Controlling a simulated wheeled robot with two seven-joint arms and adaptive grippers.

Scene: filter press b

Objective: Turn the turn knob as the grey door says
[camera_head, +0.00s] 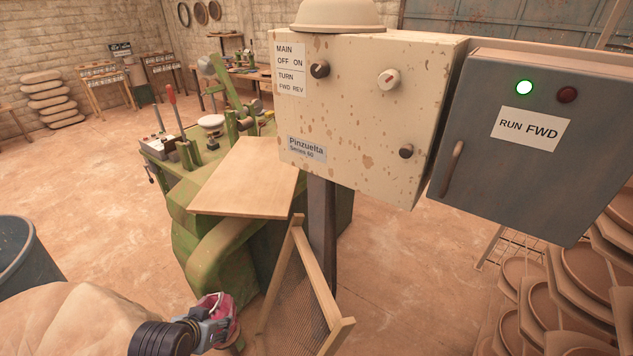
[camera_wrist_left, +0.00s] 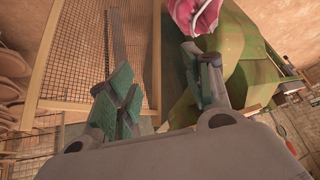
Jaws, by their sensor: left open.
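The cream, stained control box (camera_head: 350,120) carries a dark upper-left knob (camera_head: 320,69), a pale upper-right knob (camera_head: 389,79) and a brown lower-right knob (camera_head: 406,151). Its plate (camera_head: 291,69) reads MAIN OFF ON and TURN FWD REV; I cannot tell which knob is the turn knob. The grey door (camera_head: 480,140) has a label (camera_head: 530,128) reading RUN FWD, a lit green lamp (camera_head: 524,87) and a dark red lamp (camera_head: 567,95). My left gripper (camera_head: 222,318) is open, low and far left of the box; its parted fingers (camera_wrist_left: 160,85) hold nothing. My right gripper is not in view.
A pink object (camera_wrist_left: 195,12) lies beyond my left fingers. A wood-framed mesh screen (camera_head: 301,290) leans below the box. The green machine (camera_head: 215,240) with a wooden board (camera_head: 247,180) stands behind. Stacked trays (camera_head: 560,300) fill the lower right. Space before the box looks clear.

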